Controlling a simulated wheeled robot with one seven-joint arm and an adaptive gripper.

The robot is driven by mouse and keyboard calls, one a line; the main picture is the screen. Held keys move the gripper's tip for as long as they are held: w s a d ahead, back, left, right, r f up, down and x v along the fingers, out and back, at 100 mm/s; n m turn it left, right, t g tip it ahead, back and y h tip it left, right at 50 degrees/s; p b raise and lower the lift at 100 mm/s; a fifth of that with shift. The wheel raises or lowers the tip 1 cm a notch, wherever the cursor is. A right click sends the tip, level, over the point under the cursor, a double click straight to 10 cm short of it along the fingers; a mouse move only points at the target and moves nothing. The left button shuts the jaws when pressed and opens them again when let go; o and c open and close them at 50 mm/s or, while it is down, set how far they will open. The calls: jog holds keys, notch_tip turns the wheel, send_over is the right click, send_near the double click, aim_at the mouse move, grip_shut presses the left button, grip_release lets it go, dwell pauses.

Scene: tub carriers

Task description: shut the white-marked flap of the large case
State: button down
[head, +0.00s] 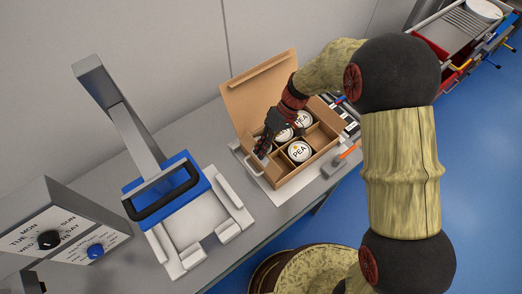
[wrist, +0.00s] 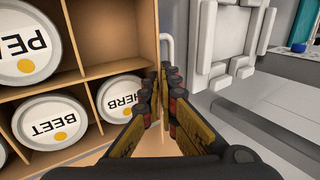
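The large case is a brown box (head: 308,170) with compartments that hold round white tubs. A plain brown flap (head: 262,90) stands raised along its far side. I cannot make out a white mark on it for certain. My gripper (head: 264,148) points down at the left end of the case. In the wrist view, my gripper (wrist: 161,85) has its two fingers close together with a narrow gap beside the case's wall (wrist: 125,62). I cannot tell whether they touch it or hold anything. Tubs marked PEA (wrist: 27,42), BEET (wrist: 48,122) and HERB (wrist: 120,98) lie beside the fingers.
The case stands on a pale tray (head: 272,196) on the grey bench. To the left is a white stand (head: 190,222) with a blue block and black handle. A dial box (head: 62,232) is at far left. An orange-handled tool (head: 345,155) lies right of the case.

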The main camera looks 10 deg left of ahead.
aim_at(256, 160)
jog(key=g+y+b, duration=0.1)
jog(key=w+d+f+g+y+b, duration=0.1)
jog(key=shift+w+f+g+y, duration=0.1)
jog(key=shift+f+g+y, duration=0.2)
jog(key=shift+g, duration=0.1)
jog(key=shift+w+d+f+g+y+b, duration=0.15)
jog(key=shift+f+g+y+b, duration=0.1)
jog(key=shift+g+y+b, duration=0.3)
jog(key=shift+w+d+f+g+y+b, duration=0.1)
jog(key=shift+f+g+y+b, duration=0.15)
jog(key=shift+g+y+b, duration=0.35)
jog(key=shift+g, duration=0.25)
jog(key=c, duration=2.3)
grip_release()
jog(key=shift+c, duration=0.2)
jog(key=shift+o, duration=1.1)
